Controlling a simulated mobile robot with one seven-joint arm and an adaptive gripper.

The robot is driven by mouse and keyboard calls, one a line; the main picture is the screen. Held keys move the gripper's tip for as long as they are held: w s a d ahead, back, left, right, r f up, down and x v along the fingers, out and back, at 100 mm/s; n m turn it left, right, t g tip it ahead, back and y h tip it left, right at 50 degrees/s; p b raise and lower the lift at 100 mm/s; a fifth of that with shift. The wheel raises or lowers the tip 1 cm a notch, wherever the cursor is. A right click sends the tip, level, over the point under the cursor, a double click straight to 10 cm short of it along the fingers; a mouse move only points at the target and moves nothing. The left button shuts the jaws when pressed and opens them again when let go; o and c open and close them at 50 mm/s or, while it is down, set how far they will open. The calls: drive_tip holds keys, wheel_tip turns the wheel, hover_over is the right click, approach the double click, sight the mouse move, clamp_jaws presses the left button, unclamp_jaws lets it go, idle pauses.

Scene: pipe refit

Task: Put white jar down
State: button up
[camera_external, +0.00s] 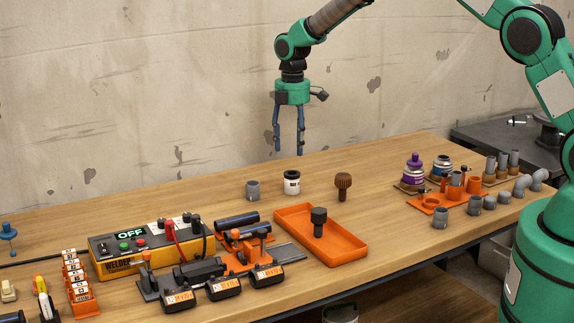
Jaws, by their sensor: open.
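The white jar (292,183) has a dark top and stands upright on the wooden workbench (200,210), near its back middle. My gripper (288,152) points straight down above the jar, with clear air between its fingertips and the jar's top. Its two fingers are spread apart and nothing is between them.
A grey pipe fitting (253,190) stands just left of the jar, and a brown knob (343,186) stands to its right. An orange tray (345,250) with a dark knob lies in front. A welder box (110,260) and tools fill the front left. Pipe fittings crowd the right end.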

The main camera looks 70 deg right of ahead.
drive_tip(key=shift+r, duration=0.1)
drive_tip(key=s+a+r+m+t, duration=0.1)
drive_tip(key=s+a+r, duration=0.4)
drive_tip(key=a+r, duration=0.4)
drive_tip(key=s+a+r+m+t, duration=0.1)
drive_tip(key=s+a+r+m, duration=0.1)
drive_tip(key=s+a+r, duration=0.65)
drive_tip(key=s+a+r+m+t, duration=0.15)
drive_tip(key=a+r, duration=0.45)
drive_tip(key=r, duration=0.6)
drive_tip(key=s+a+r+m, duration=0.1)
drive_tip(key=s+a+r, duration=0.2)
drive_tip(key=s+a, duration=0.35)
drive_tip(key=s+a+r+m, duration=0.1)
drive_tip(key=s+a+r, duration=0.25)
drive_tip(key=s, duration=0.65)
drive_tip(key=s+a+f+m+t, duration=0.1)
drive_tip(key=s+a, duration=0.1)
drive_tip(key=s, duration=0.5)
drive_tip(key=s+a+f+m+t, duration=0.1)
drive_tip(key=s+a+f, duration=0.1)
drive_tip(key=s, duration=0.5)
drive_tip(key=shift+s+a, duration=0.15)
drive_tip(key=shift+a, duration=0.55)
drive_tip(key=shift+r+m, duration=0.1)
drive_tip(key=shift+m, duration=0.15)
